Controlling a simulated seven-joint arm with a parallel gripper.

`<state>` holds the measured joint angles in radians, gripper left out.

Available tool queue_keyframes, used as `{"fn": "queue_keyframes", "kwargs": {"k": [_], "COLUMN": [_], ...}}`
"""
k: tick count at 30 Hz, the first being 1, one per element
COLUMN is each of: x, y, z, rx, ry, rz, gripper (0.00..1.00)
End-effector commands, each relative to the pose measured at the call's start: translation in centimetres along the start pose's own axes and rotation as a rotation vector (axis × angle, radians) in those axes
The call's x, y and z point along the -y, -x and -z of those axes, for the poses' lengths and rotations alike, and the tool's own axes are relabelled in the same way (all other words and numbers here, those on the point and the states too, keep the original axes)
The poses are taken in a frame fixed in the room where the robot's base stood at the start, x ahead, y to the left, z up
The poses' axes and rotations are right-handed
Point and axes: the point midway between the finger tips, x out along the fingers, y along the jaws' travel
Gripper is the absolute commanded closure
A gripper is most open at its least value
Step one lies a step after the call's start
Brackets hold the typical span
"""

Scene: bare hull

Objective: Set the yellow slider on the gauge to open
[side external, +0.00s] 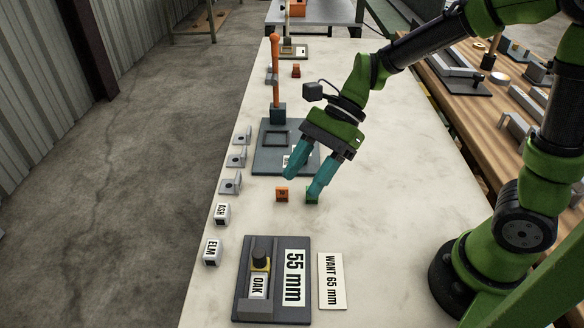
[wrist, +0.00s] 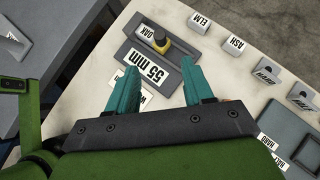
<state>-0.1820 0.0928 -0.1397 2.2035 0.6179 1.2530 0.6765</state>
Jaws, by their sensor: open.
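The gauge (side external: 240,306) is a dark grey plate near the front of the bench, with a "55 mm" label (side external: 293,277). Its yellow slider (side external: 261,265) has a black knob on top and sits against the block marked OAK (side external: 258,287). In the wrist view the gauge lies ahead of my fingers, with the yellow slider (wrist: 164,44) and the OAK block (wrist: 152,34) in its channel. My gripper (side external: 301,187) is open and empty, above the bench and behind the gauge in the side view. Its teal fingers (wrist: 158,67) point toward the gauge's label side.
A "WANT 65 mm" card (side external: 331,281) lies right of the gauge. Blocks ASH (side external: 221,213) and ELM (side external: 212,251) stand at the left edge. A grey fixture with an orange post (side external: 275,75) stands behind.

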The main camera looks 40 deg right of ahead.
Motion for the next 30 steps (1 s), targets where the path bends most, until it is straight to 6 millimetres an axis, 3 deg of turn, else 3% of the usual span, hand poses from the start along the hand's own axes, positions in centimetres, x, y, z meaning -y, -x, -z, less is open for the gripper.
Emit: {"fn": "queue_keyframes", "kwargs": {"k": [5, 21, 30], "x": [-0.2, -0.3, -0.2], "y": [-2.0, -13.4, -16.5], "z": [0.1, 0.2, 0.2], "rx": [-0.003, -0.006, -0.006], "ry": [-0.005, -0.002, 0.0], "rz": [-0.009, -0.008, -0.004], "gripper": [0.49, 0.49, 0.49]}}
